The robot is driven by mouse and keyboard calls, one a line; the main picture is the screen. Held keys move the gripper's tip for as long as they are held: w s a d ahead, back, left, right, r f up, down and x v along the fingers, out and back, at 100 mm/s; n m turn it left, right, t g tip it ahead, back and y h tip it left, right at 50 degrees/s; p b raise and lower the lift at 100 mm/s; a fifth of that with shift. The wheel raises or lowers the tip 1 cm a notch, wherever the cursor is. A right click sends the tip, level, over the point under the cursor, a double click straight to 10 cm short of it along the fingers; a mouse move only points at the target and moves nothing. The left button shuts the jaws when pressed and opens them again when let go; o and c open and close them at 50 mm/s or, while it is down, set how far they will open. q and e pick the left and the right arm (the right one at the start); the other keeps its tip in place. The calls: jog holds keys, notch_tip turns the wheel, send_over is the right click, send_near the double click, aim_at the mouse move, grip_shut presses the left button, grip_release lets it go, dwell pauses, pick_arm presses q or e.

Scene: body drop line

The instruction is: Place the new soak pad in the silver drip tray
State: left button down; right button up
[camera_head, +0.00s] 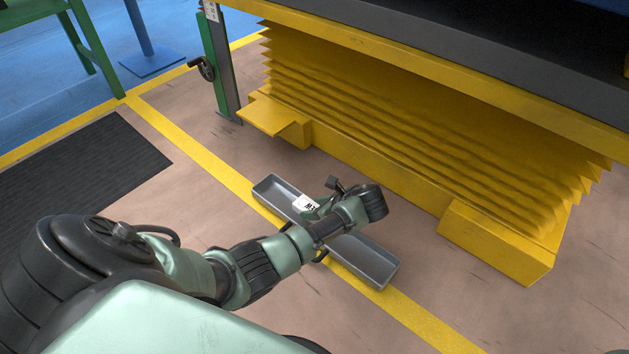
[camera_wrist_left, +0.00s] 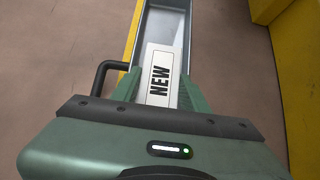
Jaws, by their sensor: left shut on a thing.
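The silver drip tray (camera_head: 372,266) is a long, shallow grey trough on the floor, lying across a yellow floor line. My left gripper (camera_head: 317,208) is over the tray, shut on the new soak pad (camera_head: 305,203), a white piece marked in black. In the left wrist view the pad (camera_wrist_left: 158,75) reads "NEW" and sits between the green fingers, with the tray (camera_wrist_left: 166,22) beyond it. I cannot tell whether the pad touches the tray floor.
A yellow lift with bellows (camera_head: 400,120) stands behind the tray, its foot block (camera_head: 497,243) to the right. A green post with a crank (camera_head: 222,70) stands at the back. A black mat (camera_head: 80,170) lies at left. Floor around the tray is clear.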

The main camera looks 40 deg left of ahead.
pick_arm(q)
notch_tip(320, 180, down, 4)
jog(key=b, duration=0.3)
jog(key=shift+f+b, duration=0.25)
jog(key=shift+b, duration=0.1)
jog(key=shift+r, duration=0.15)
jog(key=c, duration=1)
grip_release()
jog(key=shift+c, duration=0.2)
